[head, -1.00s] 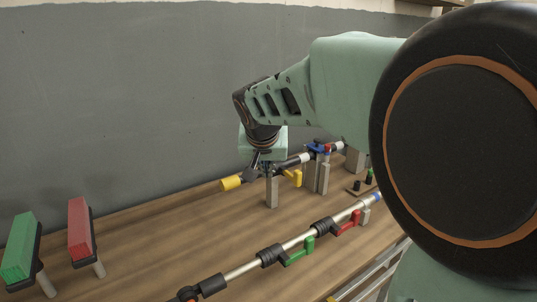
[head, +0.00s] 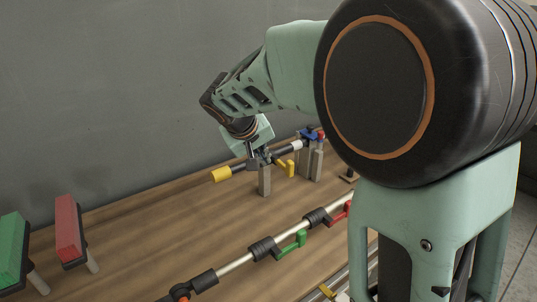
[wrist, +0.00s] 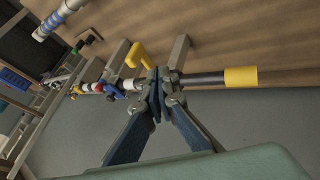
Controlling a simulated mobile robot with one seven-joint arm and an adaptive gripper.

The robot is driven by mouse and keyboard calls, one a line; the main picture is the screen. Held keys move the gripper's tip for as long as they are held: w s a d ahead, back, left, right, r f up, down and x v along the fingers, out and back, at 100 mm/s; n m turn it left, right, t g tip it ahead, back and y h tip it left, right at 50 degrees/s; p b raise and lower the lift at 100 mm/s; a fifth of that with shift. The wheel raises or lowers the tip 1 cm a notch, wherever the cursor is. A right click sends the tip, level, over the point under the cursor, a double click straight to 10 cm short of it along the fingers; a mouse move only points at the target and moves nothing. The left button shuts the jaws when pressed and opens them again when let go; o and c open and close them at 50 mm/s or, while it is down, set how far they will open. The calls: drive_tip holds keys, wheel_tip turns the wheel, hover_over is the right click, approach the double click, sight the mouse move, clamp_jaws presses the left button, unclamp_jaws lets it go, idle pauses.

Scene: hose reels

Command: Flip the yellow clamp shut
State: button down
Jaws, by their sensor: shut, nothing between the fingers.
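The yellow clamp (head: 287,167) is a small bent lever on the rear pole, hanging down at an angle from it. In the wrist view the yellow lever (wrist: 139,55) sticks out from the pole just left of my fingers. My gripper (head: 256,163) is at the rear pole, between the yellow end cap (head: 221,174) and the yellow lever. In the wrist view my gripper (wrist: 158,75) has its fingers together with nothing between them, overlapping the pole. I cannot tell whether they touch it. The clamp's collar is partly hidden by the fingers.
Wooden posts (head: 265,180) hold the rear pole. A blue clamp (head: 308,134) sits farther right on it. A front pole (head: 236,263) carries a green lever (head: 292,244) and a red lever (head: 341,213). Green (head: 13,249) and red (head: 69,228) blocks stand at left. The grey wall is close behind.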

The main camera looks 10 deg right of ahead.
approach(285, 170)
wheel_tip(285, 170, down, 3)
drive_tip(key=a, duration=0.2)
drive_tip(key=shift+w+d+f+p, duration=0.15)
drive_tip(key=shift+w+d+p, duration=0.45)
drive_tip(key=shift+d, duration=0.2)
drive_tip(key=shift+w+d+f+p, duration=0.15)
drive_tip(key=shift+w+d+p, duration=0.45)
drive_tip(key=shift+d, duration=0.25)
